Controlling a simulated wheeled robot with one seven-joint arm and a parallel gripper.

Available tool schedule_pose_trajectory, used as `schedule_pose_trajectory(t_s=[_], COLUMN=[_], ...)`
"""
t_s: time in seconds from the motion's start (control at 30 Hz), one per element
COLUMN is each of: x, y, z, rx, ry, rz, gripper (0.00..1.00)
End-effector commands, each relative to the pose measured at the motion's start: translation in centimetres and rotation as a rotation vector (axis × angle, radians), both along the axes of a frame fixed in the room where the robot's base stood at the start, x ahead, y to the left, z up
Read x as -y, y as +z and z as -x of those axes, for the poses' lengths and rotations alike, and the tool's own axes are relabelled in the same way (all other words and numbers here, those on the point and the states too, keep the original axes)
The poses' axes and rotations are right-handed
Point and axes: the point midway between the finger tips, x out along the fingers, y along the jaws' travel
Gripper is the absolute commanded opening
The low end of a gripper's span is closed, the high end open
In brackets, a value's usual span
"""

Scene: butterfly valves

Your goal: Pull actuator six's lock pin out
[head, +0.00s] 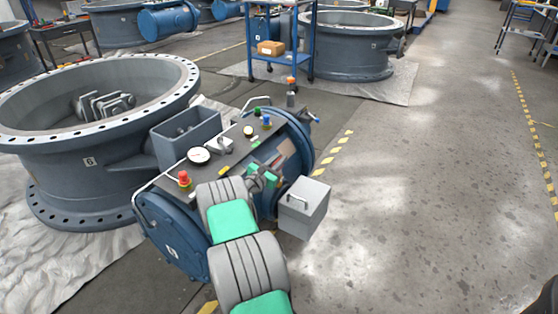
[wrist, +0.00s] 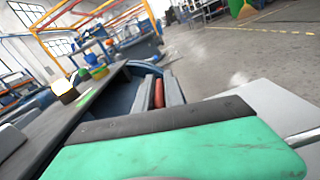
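The blue actuator (head: 180,235) stands beside the grey valve body (head: 90,160) marked 6, with a small label on its end disc. Its dark top panel (head: 220,155) carries gauges, a red knob and coloured fittings. In the wrist view, a green pad of my gripper (wrist: 180,155) fills the foreground. Beyond it, a red-orange piece (wrist: 158,93) sits between grey-blue walls; I cannot tell whether it is the lock pin. I cannot make out anything held.
A grey box with a handle (head: 303,208) stands at the actuator's right side, close to my gripper. A blue trolley (head: 280,60) with a cardboard box (head: 270,48) is behind. Another valve body (head: 350,50) stands farther back. The floor (head: 430,190) to the right is clear.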

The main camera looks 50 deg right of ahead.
Motion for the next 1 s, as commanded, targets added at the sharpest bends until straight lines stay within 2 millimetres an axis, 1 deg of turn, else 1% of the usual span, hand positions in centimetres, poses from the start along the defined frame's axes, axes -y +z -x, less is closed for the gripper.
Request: schedule_pose_trajectory(t_s=[0.03,0.1,1.0], x=[-0.02,-0.03,-0.14], y=[0.03,0.03,0.08], z=[-0.09,-0.12,-0.35], rx=[0.002,0.002,0.005], ry=[0.002,0.002,0.007], rz=[0.0,0.0,0.0], gripper=[0.05,0.0,0.0])
